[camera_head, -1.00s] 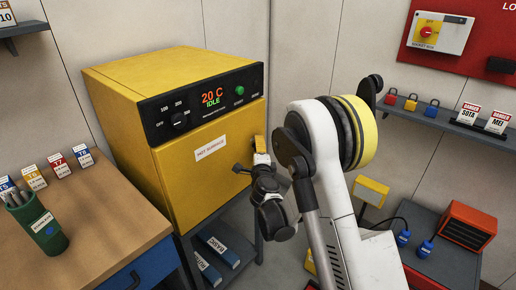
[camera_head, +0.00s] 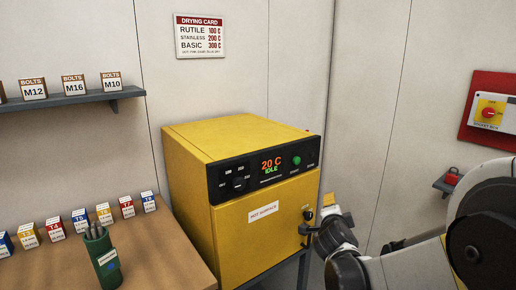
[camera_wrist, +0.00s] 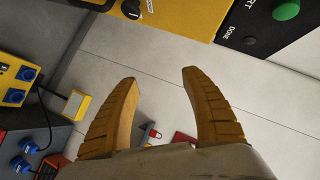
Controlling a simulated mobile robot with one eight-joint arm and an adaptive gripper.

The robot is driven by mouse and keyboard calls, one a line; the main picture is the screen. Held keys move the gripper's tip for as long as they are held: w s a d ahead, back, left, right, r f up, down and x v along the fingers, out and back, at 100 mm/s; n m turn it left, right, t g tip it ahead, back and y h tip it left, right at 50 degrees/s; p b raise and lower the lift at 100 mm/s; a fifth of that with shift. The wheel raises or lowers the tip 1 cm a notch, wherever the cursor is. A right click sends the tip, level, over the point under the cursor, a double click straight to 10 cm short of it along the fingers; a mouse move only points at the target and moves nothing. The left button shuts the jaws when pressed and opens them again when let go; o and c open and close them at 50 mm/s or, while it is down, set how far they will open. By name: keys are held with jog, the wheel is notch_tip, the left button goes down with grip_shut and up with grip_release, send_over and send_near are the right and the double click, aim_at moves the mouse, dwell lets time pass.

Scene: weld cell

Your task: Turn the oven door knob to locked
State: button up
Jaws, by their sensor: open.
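The yellow drying oven (camera_head: 192,180) stands with its door shut. A small dark door knob (camera_head: 308,214) sits near the door's right edge, with my wrist close beside it on the right. The knob lies beyond the fingertips, up and left of the gap, not touched. In the head view the orange finger (camera_head: 329,200) shows right of the door.
The oven's control panel (camera_head: 262,172) reads 20 C and IDLE, with a green button (camera_head: 297,160). A workbench (camera_head: 150,255) with small boxes and a green rod holder (camera_head: 102,258) is at the left. A red lockout board (camera_head: 480,135) hangs at the right.

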jog(key=s+a+f+n+g+y, duration=0.1)
jog(key=s+n, duration=0.7)
jog(key=s, duration=0.9)
jog(key=s+a+n+g+y, duration=0.3)
jog(key=s+n+g, duration=0.3)
jog(key=s, duration=1.1)
jog(key=shift+s+a+f+n, duration=0.25)
jog(key=shift+f+n, duration=0.15)
jog(key=shift+n, duration=0.7)
